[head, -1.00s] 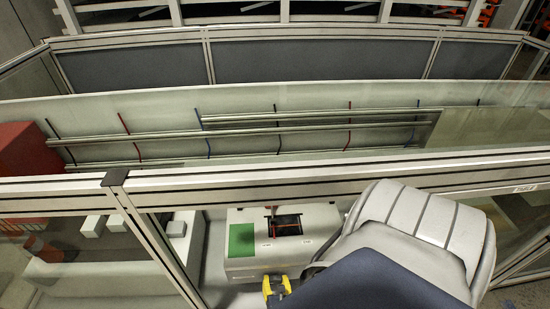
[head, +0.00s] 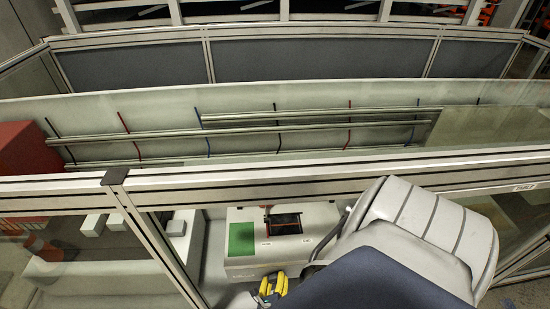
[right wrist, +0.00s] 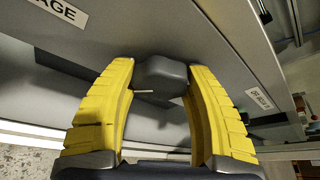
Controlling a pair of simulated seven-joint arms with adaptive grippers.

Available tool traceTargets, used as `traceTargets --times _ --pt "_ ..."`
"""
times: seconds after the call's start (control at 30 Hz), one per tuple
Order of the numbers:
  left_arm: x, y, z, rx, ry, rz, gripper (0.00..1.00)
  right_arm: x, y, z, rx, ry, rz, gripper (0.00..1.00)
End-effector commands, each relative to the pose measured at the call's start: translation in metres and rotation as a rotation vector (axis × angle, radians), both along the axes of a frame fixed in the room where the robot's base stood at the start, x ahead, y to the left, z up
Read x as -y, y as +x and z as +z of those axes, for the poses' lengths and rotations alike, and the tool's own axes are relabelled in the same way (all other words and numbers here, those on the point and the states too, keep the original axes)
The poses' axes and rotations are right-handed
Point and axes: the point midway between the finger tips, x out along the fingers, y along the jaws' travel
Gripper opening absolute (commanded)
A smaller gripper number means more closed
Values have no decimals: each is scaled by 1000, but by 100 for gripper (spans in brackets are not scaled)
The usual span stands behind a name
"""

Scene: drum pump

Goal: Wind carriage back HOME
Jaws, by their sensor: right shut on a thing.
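A dark grey knob (right wrist: 160,72) shows between the two yellow fingers of my right gripper (right wrist: 160,85) in the right wrist view. The fingers are shut on it from both sides, and a thin pale bar shows just below it. In the head view the right gripper (head: 273,287) is at the front of a white unit (head: 262,257), and the knob is hidden there. The unit's top has a green square (head: 241,239) and a dark slot (head: 284,224) with reddish marks. I cannot make out the carriage for certain. My left gripper is not in view.
A metal frame rail (head: 300,181) with glass panels runs across behind and above the unit. A frame post (head: 155,243) stands left of it. Small white blocks (head: 93,225) sit farther left. A label ending in "AGE" (right wrist: 63,10) is on the panel near the knob.

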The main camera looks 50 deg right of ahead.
Motion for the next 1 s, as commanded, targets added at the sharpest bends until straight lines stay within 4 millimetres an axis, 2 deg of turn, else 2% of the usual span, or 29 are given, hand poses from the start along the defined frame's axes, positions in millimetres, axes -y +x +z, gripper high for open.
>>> traceTargets --times 0.73,0.77,1.0 --pt "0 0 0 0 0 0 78 1 -1 -1 -60 -55 -2 22" --pt "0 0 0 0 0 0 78 1 -1 -1 -60 -55 -2 53" --pt "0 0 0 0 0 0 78 1 -1 0 -59 -56 -1 78"
